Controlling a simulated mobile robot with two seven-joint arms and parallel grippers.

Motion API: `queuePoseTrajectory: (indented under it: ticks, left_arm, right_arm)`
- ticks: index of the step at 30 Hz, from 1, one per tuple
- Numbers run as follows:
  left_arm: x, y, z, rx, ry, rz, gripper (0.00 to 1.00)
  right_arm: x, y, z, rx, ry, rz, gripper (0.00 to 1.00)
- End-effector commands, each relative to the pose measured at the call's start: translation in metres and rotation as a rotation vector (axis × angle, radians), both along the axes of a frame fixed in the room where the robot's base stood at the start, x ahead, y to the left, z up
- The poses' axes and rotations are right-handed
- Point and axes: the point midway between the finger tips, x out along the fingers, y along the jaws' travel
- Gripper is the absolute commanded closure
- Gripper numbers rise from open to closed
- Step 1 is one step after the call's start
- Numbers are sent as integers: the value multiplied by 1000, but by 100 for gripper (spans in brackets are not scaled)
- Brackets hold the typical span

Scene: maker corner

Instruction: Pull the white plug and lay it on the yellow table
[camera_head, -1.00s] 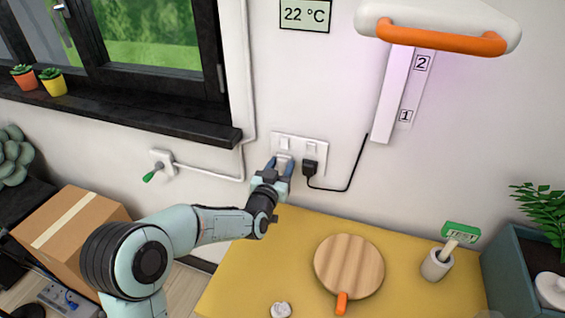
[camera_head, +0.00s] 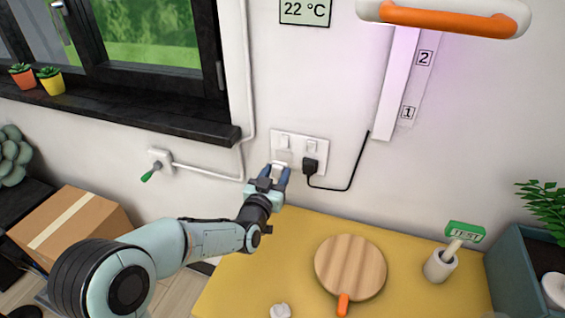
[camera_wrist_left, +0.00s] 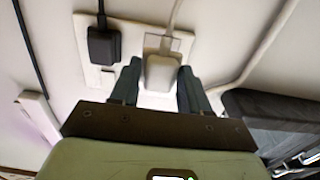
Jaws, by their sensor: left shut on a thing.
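The white plug (camera_head: 279,166) is between the fingers of my left gripper (camera_head: 275,173), just in front of and below the left half of the double wall socket (camera_head: 320,146). My left gripper is shut on it. The left wrist view shows the plug (camera_wrist_left: 160,70) between the two dark fingers, with a pale cord running up the picture. The left socket face shows above the plug, which looks apart from it. The yellow table (camera_head: 268,262) lies below. My right gripper is not in view.
A black plug (camera_head: 310,166) sits in the right socket, close beside my gripper. On the table are a round wooden board (camera_head: 350,267), a small white object (camera_head: 280,311) and a pot with a green TEST tag (camera_head: 440,265). The table's back left is clear.

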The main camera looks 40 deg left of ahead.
Motion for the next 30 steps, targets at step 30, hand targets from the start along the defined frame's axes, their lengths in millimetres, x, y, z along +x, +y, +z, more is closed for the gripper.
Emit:
queuePoseTrajectory:
  ticks: [30]
  left_arm:
    - [-22, -7, -1, 0, 0, 0, 100]
  right_arm:
    - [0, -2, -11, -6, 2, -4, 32]
